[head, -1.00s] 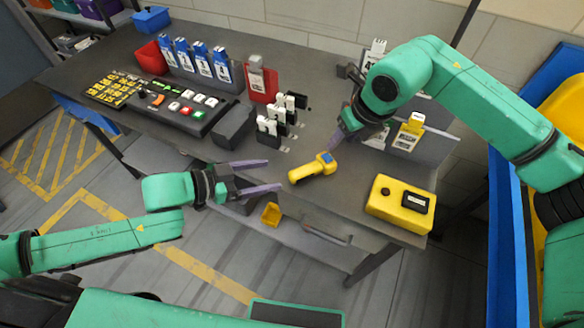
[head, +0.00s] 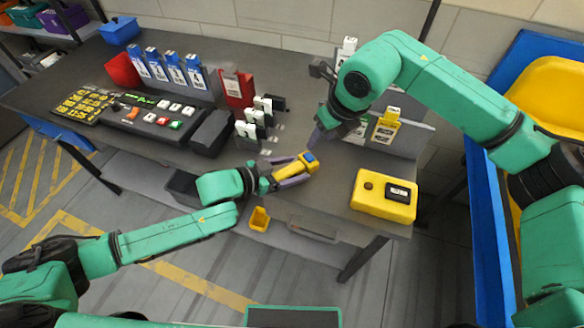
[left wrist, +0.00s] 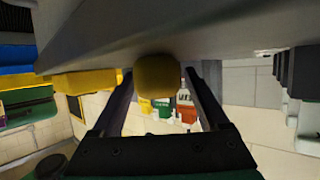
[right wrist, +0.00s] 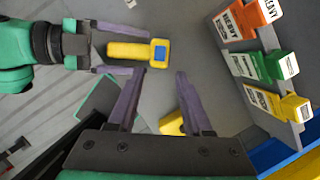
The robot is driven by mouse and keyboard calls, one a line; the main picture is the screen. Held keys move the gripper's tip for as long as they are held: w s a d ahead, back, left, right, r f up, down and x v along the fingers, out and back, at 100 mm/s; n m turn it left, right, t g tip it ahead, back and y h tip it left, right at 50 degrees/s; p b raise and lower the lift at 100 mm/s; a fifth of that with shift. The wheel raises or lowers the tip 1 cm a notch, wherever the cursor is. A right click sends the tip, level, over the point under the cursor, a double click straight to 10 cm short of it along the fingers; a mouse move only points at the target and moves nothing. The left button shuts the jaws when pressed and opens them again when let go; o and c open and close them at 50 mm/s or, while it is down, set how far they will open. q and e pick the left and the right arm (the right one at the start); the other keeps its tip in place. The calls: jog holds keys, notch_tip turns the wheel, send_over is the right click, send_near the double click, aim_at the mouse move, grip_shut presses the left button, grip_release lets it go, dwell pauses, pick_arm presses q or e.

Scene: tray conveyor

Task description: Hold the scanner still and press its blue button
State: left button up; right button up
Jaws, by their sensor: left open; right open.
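The yellow scanner (head: 292,176) lies on the grey table near its front edge, its blue button (head: 310,157) facing up at the far end. In the right wrist view the scanner (right wrist: 130,51) and its blue button (right wrist: 159,53) show clearly. My left gripper (head: 294,172) is open, with one finger on each side of the scanner's handle. The left wrist view shows the yellow handle end (left wrist: 157,76) between the spread fingers; contact cannot be told. My right gripper (head: 314,143) is open and empty, pointing down just behind the button end.
A yellow box (head: 383,196) with a dark panel stands right of the scanner. White cards (head: 252,128) stand behind on the left, a black control panel (head: 155,115) farther left. A grey divider with a yellow card (head: 385,126) stands behind my right gripper.

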pick_arm(q)
grip_shut()
pick_arm(e)
grip_shut()
dwell(1.4)
